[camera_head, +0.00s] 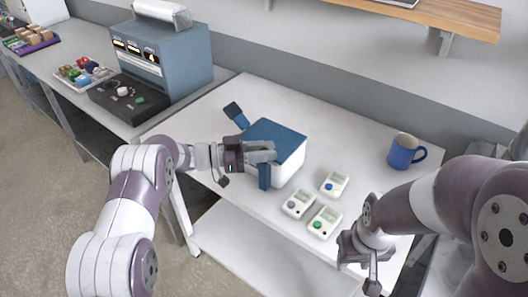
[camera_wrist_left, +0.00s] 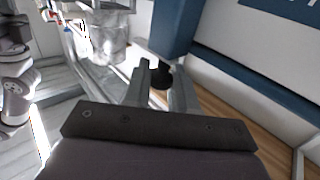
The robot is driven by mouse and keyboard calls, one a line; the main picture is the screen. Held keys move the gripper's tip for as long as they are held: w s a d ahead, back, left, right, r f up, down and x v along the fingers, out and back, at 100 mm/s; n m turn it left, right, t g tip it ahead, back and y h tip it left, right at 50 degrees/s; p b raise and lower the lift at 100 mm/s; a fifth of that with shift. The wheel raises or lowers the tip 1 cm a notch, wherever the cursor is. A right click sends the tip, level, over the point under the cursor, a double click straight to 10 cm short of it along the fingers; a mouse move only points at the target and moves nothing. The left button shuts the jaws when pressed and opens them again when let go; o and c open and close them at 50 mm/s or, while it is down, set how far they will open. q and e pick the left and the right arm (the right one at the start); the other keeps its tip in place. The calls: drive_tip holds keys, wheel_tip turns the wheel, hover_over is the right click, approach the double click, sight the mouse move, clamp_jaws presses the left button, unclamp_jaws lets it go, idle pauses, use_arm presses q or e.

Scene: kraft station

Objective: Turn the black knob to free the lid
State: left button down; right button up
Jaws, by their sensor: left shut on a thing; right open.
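A white box with a blue lid (camera_head: 278,138) sits on the white table. A blue arm (camera_head: 264,176) hangs down its near side, and another blue flap (camera_head: 236,114) sticks out behind it at the left. My left gripper (camera_head: 262,151) is at the box's left side, fingers pointing right. In the left wrist view, the black knob (camera_wrist_left: 160,76) is between the fingers of my left gripper (camera_wrist_left: 163,90), just below the blue arm (camera_wrist_left: 175,28). The knob is hidden in the head view. My right gripper (camera_head: 358,270) is open and empty over the table's front right, pointing down.
Several small white devices with coloured buttons (camera_head: 299,203) lie in front of the box. A blue mug (camera_head: 404,152) stands at the right. A blue-grey machine (camera_head: 160,62) is on the left bench. The table's back strip is clear.

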use_arm(q)
drive_tip(key=shift+r, duration=0.25)
drive_tip(key=c, duration=1.1)
unclamp_jaws()
drive_tip(key=shift+o, duration=0.4)
drive_tip(key=shift+f, duration=0.1)
drive_tip(key=s+a+b, duration=0.1)
drive_tip(key=a+b, duration=0.1)
drive_tip(key=a, duration=1)
drive_tip(key=shift+s+a+b, duration=0.2)
drive_tip(key=shift+s+b, duration=0.15)
drive_tip(key=shift+s, duration=0.05)
